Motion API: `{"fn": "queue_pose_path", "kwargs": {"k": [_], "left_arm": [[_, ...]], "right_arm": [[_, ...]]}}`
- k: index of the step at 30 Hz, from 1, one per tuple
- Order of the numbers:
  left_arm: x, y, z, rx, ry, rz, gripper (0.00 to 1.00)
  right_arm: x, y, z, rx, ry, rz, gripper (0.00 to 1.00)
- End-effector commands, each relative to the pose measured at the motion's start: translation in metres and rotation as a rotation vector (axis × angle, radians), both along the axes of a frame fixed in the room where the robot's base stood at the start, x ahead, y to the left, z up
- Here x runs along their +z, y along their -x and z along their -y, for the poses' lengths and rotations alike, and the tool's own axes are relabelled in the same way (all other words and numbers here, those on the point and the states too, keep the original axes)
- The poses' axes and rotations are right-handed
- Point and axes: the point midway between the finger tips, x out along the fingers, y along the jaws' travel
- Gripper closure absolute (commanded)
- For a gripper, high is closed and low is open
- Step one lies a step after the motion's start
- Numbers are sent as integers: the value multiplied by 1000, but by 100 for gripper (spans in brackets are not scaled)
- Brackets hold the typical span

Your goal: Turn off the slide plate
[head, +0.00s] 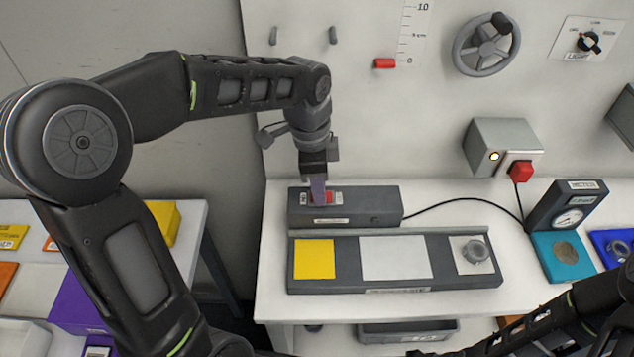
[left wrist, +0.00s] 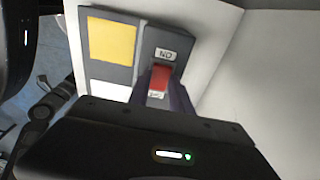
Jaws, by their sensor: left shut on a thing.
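A dark grey switch box (head: 360,205) stands on the white bench, behind a long dark slide plate (head: 345,287) with a yellow square, a white square and a square bearing a round metal piece. The red switch (head: 327,197) sits on top of the box; it also shows in the left wrist view (left wrist: 160,78), with an ON label above it. My left gripper (head: 318,188) points down at the switch, its fingers on either side and shut on it. The fingers hide part of the switch, so its exact tilt is unclear. My right gripper is out of view.
A dial meter (head: 567,215) and a teal tray (head: 545,265) stand at right. A grey handwheel (head: 487,47) is on the wall. My right arm crosses the lower right.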

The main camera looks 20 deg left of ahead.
Motion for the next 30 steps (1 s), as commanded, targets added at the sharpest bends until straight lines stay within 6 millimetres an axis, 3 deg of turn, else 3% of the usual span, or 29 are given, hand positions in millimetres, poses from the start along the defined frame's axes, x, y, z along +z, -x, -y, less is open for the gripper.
{"fn": "queue_pose_path", "kwargs": {"k": [4, 5, 12, 23, 30], "left_arm": [[0, 0, 0, 0, 0, 1, 100], [0, 0, 0, 0, 0, 1, 72], [0, 0, 0, 0, 1, 2, 53], [4, -1, -1, 0, 1, 4, 53], [36, 0, -4, 1, 2, 7, 53]], "right_arm": [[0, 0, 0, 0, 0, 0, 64], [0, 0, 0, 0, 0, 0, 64], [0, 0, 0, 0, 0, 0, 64], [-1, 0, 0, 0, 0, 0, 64], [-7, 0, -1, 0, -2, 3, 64]]}}
